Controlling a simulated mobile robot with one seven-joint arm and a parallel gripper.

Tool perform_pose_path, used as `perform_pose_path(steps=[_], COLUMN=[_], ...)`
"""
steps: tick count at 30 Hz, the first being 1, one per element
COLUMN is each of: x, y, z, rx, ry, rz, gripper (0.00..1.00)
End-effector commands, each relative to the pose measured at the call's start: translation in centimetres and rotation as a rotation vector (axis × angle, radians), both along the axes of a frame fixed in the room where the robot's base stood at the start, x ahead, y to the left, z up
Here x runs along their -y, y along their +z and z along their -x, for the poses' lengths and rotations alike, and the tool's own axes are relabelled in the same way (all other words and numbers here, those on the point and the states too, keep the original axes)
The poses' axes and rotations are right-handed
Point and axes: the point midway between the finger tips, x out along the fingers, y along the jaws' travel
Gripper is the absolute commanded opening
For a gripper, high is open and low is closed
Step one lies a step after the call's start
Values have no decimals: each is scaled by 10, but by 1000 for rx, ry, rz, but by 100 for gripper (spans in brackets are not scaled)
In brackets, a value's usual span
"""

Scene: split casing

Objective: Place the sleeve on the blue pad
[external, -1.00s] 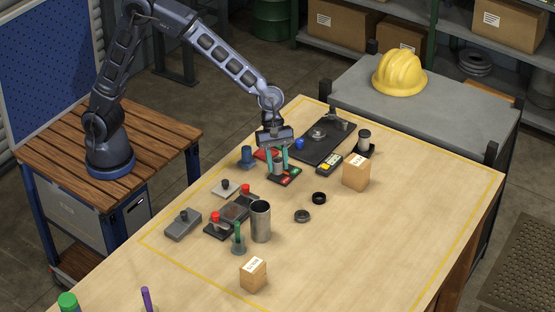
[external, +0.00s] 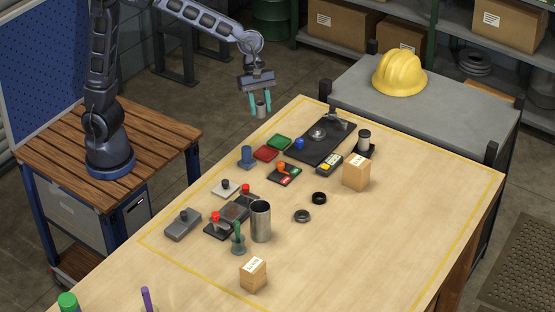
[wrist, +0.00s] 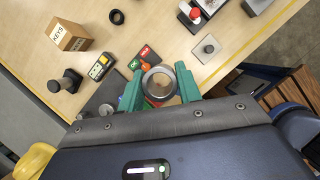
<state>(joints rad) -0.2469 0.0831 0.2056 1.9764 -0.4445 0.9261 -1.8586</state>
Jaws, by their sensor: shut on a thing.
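My gripper (external: 261,102) is raised in the air beyond the table's back left edge. Its teal fingers are shut on a grey metal sleeve (external: 261,109), held upright. In the wrist view the sleeve (wrist: 159,84) shows as an open ring between the fingers. On the table below are a flat red pad (external: 265,154) and a flat green pad (external: 280,142). A blue upright piece (external: 247,158) stands left of the red pad, and a small blue piece (external: 299,144) lies right of the green one. I cannot make out a flat blue pad.
A dark holder with red and green labels (external: 285,175) carries an orange piece (external: 282,167). A black plate (external: 325,145), a yellow meter (external: 329,163), a cardboard box (external: 356,172) and a tall metal cylinder (external: 260,222) stand around. The front right of the table is clear.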

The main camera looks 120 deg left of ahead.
Motion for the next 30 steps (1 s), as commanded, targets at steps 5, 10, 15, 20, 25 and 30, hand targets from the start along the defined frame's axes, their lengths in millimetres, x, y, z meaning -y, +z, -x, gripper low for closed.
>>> perform_pose_path(steps=[5,10,15,20,25,30], x=[-16,-23,-25,-25,-25,-25], y=[17,24,17,-13,-50,-87], z=[45,70,78,78,78,78], rx=[3,2,-1,-2,-3,-4], ry=[41,61,68,68,69,69], rz=[0,2,3,4,5,4], gripper=[7,7,7,7,7,7])
